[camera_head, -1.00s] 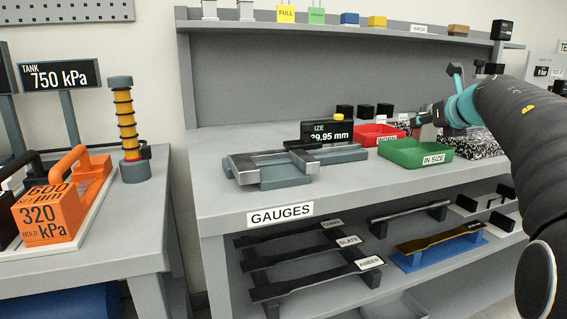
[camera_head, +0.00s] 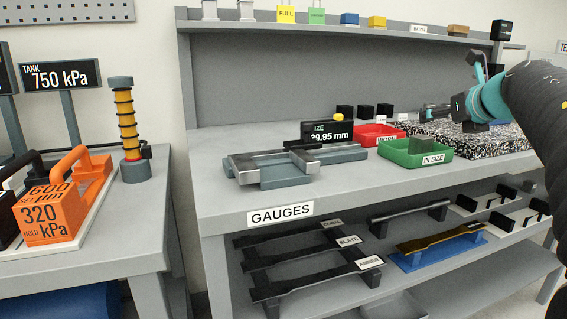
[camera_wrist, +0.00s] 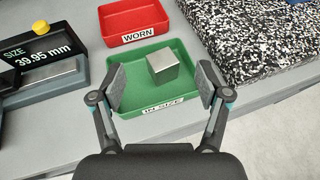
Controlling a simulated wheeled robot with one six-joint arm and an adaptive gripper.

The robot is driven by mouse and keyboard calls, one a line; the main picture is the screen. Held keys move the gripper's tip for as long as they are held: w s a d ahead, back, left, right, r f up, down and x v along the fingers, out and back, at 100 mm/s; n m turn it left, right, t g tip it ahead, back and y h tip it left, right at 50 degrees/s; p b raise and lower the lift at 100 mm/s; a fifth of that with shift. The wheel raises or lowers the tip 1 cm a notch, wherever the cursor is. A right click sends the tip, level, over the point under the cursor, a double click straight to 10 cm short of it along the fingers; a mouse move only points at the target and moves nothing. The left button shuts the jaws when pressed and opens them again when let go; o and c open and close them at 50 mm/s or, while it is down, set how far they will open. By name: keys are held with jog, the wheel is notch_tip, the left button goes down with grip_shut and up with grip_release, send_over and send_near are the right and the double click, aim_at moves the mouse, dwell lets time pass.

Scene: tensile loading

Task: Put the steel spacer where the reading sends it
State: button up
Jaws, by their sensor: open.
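The steel spacer, a small grey metal block (camera_wrist: 163,66), rests in the green IN SIZE tray (camera_wrist: 135,95) in the wrist view. In the head view a dark block (camera_head: 422,144) shows in the same green tray (camera_head: 395,155). My gripper (camera_wrist: 160,88) is open, with its two pads apart on either side of the block in the picture; I cannot tell its height above it. The size display (camera_head: 327,132) reads 39.95 mm, and it also shows in the wrist view (camera_wrist: 38,48). The red WORN tray (camera_head: 375,131) stands behind the green one and looks empty in the wrist view (camera_wrist: 135,17).
A speckled black-and-white slab (camera_head: 470,133) lies right of the trays. The steel gauge fixture (camera_head: 285,172) stands to the left. The bench front (camera_head: 345,187) is bare. Several dark bars lie on the lower shelf.

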jog(key=v, duration=0.5)
jog(key=shift+s+r, duration=0.15)
jog(key=shift+s, duration=0.25)
